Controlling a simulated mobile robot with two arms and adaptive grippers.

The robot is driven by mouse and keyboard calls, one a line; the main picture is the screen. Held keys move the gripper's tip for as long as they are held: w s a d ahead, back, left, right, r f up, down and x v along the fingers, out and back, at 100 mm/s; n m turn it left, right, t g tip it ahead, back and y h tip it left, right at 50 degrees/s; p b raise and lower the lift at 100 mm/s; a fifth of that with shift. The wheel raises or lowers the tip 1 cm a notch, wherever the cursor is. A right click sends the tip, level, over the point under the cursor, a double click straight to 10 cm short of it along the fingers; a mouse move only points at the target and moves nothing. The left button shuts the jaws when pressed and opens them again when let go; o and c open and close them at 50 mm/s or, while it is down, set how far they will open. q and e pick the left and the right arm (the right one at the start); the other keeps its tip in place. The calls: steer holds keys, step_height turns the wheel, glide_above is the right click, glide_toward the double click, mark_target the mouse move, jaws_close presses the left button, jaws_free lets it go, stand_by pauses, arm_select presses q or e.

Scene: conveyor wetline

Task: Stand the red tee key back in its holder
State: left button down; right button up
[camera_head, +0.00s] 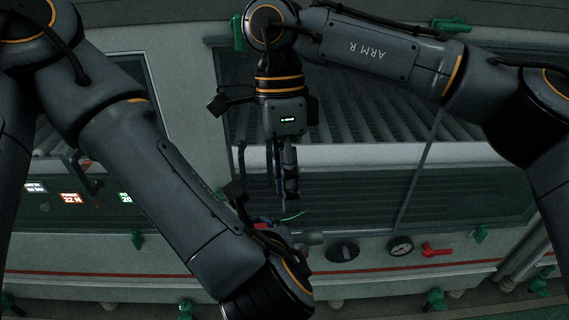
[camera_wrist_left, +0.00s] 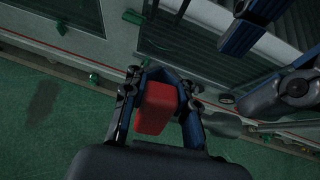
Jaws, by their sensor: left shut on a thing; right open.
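In the left wrist view my left gripper (camera_wrist_left: 160,88) is shut on a red block-shaped piece (camera_wrist_left: 155,108), which I take to be the grip of the red tee key. The rest of the key is hidden. In the head view my left gripper is mostly hidden behind its own wrist, with a little red (camera_head: 262,221) showing beyond it. My right gripper (camera_head: 265,190) points down just above it, open, with nothing clearly seen between its fingers. I cannot make out the key's holder in either view.
A dark round knob (camera_head: 342,251), a gauge (camera_head: 400,245) and a red handle (camera_head: 437,250) sit on the machine's front, right of the grippers. Slatted conveyor rollers (camera_head: 385,125) lie behind. Lit displays (camera_head: 72,198) are at left.

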mark_target(312, 236)
steer(key=x, duration=0.8)
steer(key=shift+s+f, duration=0.15)
steer(key=shift+f, duration=0.05)
jaws_close()
arm_select(q)
steer(key=c, duration=1)
jaws_free()
steer(key=shift+d, duration=0.15)
arm_select(e)
steer(key=shift+a, duration=0.1)
steer(key=shift+s+a+r, duration=0.1)
